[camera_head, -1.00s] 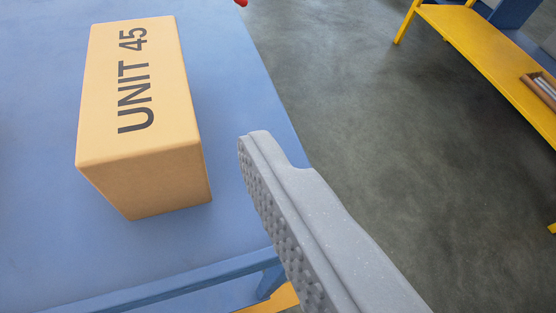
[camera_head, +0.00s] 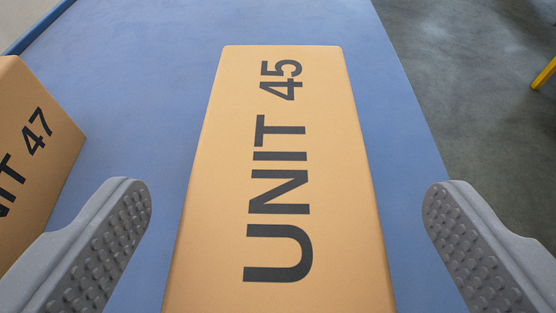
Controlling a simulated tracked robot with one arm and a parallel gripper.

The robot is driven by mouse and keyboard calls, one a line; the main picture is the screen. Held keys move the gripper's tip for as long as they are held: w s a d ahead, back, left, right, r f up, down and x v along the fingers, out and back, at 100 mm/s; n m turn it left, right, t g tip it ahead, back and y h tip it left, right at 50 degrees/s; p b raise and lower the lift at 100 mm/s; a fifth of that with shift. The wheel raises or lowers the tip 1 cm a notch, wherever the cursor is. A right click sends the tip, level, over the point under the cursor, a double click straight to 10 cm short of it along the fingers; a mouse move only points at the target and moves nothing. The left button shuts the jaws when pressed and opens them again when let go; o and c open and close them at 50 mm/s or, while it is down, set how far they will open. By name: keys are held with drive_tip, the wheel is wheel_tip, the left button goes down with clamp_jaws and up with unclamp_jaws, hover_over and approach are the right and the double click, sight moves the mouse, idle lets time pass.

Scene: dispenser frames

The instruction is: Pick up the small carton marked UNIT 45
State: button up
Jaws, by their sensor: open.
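The small carton marked UNIT 45 (camera_head: 225,180) is a tan box lying on the blue table, in the middle of the view, its lettered top toward me. Its near end runs out of the bottom of the picture. My gripper (camera_head: 288,205) is open, with one grey ridged finger to the left of the carton and the other to its right. Blue table shows between each finger and the carton, so neither appears to touch it. I cannot tell how far down the fingers reach.
A second tan carton marked UNIT 47 (camera_head: 55,150) lies at the left, close to my left finger. The blue table (camera_head: 160,70) is clear beyond the cartons. Its right edge drops to a grey floor (camera_head: 470,60), with a bit of yellow frame (camera_head: 544,74) farther right.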

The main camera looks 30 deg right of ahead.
sight(275, 196)
drive_tip(key=shift+b+x, duration=0.65)
drive_tip(key=shift+x, duration=1.55)
drive_tip(key=shift+a, duration=0.15)
drive_tip(key=c, duration=1.3)
